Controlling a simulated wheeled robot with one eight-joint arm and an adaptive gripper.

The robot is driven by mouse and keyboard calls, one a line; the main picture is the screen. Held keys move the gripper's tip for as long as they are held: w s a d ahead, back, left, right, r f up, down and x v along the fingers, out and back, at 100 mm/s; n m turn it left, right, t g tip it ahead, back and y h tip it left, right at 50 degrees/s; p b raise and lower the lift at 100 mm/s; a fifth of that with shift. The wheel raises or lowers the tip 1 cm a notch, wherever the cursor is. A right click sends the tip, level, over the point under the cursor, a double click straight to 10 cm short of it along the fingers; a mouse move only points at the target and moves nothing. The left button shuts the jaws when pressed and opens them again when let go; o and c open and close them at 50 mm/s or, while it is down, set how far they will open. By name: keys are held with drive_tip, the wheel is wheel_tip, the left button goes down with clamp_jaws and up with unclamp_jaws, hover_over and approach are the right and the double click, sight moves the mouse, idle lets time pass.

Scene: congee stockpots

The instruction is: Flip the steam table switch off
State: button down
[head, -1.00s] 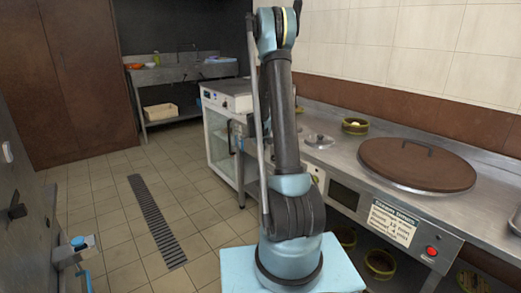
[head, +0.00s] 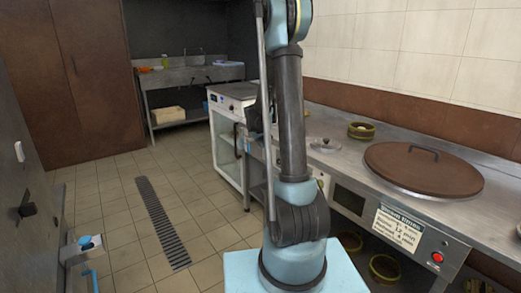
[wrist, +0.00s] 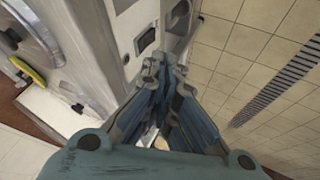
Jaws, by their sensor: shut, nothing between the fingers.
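The steam table (head: 345,160) is a steel counter along the right wall in the head view, with a large brown round lid (head: 424,168) on top. Its front panel carries a round red button (head: 437,257) beside a printed sign (head: 398,229). In the wrist view my gripper (wrist: 166,78) is shut and empty, its fingertips close together. A dark, switch-like piece in a frame (wrist: 146,40) sits on a pale panel just beyond and left of the fingertips, apart from them in the picture. I cannot tell its position. In the head view my arm mostly hides the gripper.
A white cabinet (head: 228,150) stands left of the counter. Small round containers (head: 361,131) sit on the counter, others on the shelf below (head: 385,267). A floor drain (head: 162,222) crosses the open tiled floor. A sink bench (head: 185,75) stands at the back.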

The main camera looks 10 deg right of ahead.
drive_tip(key=shift+d+v, duration=0.2)
drive_tip(key=shift+v, duration=1.2)
drive_tip(key=shift+r, duration=0.1)
drive_tip(key=s+r+m+g+y, duration=0.1)
drive_tip(key=s+r, duration=0.2)
drive_tip(key=s, duration=0.9)
drive_tip(key=s+r+m+g, duration=0.1)
drive_tip(key=s+r, duration=0.2)
drive_tip(key=s, duration=0.8)
drive_tip(key=s+a+f+g, duration=0.1)
drive_tip(key=s+f, duration=0.2)
drive_tip(key=s, duration=0.9)
drive_tip(key=s+a+f+m+g+y, duration=0.1)
drive_tip(key=s+f, duration=0.2)
drive_tip(key=s, duration=0.9)
drive_tip(key=shift+s+y, duration=0.25)
drive_tip(key=shift+y, duration=0.05)
drive_tip(key=shift+f, duration=0.15)
